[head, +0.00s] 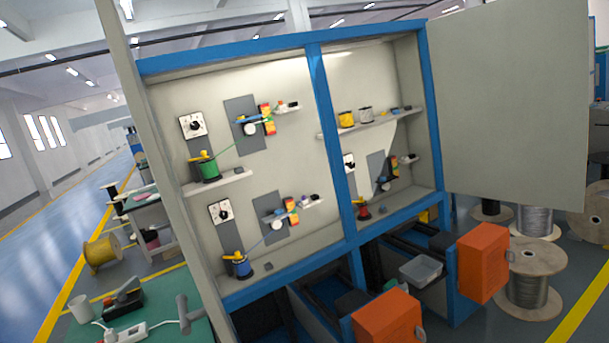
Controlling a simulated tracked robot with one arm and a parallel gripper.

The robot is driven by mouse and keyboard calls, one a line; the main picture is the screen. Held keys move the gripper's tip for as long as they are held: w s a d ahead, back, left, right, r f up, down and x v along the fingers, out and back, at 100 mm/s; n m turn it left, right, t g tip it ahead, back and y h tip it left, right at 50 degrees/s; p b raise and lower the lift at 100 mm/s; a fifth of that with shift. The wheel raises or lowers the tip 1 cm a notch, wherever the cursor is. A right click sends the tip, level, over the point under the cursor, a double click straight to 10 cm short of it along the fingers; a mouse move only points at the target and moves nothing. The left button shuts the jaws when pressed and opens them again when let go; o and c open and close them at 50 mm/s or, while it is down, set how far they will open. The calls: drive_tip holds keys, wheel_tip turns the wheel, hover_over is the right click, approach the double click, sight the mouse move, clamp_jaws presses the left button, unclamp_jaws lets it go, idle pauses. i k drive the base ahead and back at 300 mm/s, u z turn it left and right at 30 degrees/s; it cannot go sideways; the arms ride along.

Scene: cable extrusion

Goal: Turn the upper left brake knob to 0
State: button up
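The upper left brake knob (194,126) is a black dial on a white square plate. It is on the back panel of the open cabinet's left bay, above a green spool (209,169). Its pointer and scale are too small to read. A similar lower left knob (221,212) sits below it, above a blue spool (241,267). A third knob plate (348,161) is in the right bay, partly hidden by the blue middle post. My gripper is not in view, and nothing is seen touching the knob.
The cabinet has a blue frame (319,130) and an open grey door (510,95) at right. Two orange boxes (386,318) (483,263) stick out below. A green-topped table (180,325) with tools is at lower left. Wire reels (532,275) stand at right. Open floor lies at far left.

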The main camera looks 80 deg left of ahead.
sight(194, 124)
drive_tip(key=u, duration=0.55)
drive_tip(key=i, duration=2.6)
drive_tip(key=u, duration=2.45)
